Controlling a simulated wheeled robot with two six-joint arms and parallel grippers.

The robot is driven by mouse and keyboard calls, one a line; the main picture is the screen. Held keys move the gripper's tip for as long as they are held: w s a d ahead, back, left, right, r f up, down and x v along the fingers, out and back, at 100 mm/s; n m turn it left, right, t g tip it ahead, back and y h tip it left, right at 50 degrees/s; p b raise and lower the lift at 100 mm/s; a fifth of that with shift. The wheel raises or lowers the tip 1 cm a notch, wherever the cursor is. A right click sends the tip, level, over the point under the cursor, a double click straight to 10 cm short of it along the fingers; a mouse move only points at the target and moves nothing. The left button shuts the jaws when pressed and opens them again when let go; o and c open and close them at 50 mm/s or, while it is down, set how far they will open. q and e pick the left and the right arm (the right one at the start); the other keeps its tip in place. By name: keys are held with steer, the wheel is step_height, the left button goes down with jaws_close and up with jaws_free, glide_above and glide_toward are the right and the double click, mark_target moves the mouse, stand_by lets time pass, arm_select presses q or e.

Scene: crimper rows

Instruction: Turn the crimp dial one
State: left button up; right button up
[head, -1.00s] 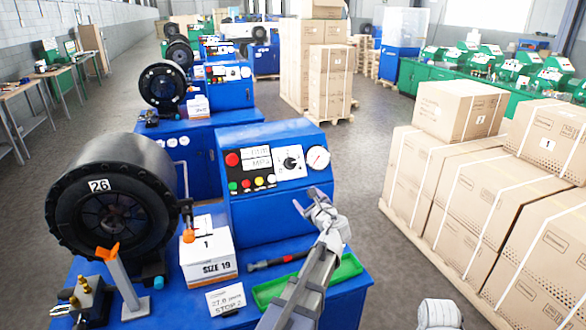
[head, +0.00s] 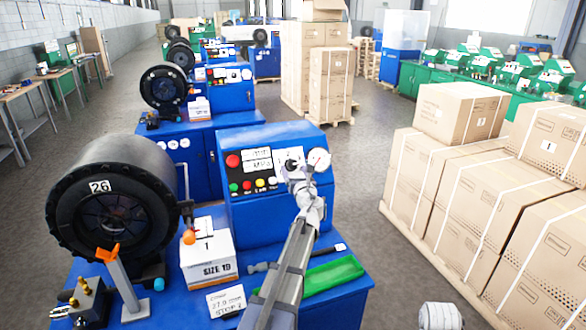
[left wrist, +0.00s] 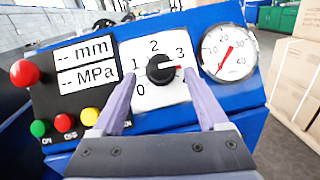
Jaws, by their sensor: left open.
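The crimp dial is a black round knob (left wrist: 160,69) on a white plate marked 0, 1, 2 and 3, on the blue crimper's panel. In the left wrist view its red pointer aims right, at or just below the 3. My left gripper (left wrist: 159,80) is open, with one finger on either side of the knob; I cannot tell if they touch it. In the head view the left gripper (head: 298,175) is in front of the panel and hides the dial's lower part.
A pressure gauge (left wrist: 229,52) sits close right of the dial. A red button (left wrist: 25,72) and two display labels are to its left. Below stand a SIZE 19 box (head: 209,262), a STOP 2 card (head: 226,301) and a green tray (head: 333,273). Strapped cartons (head: 460,200) stand at right.

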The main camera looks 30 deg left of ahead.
mark_target(292, 164)
arm_select(q)
steer(key=x, duration=0.2)
steer(key=shift+w+a, duration=0.2)
steer(key=shift+w, duration=0.05)
jaws_close()
stand_by(0.5)
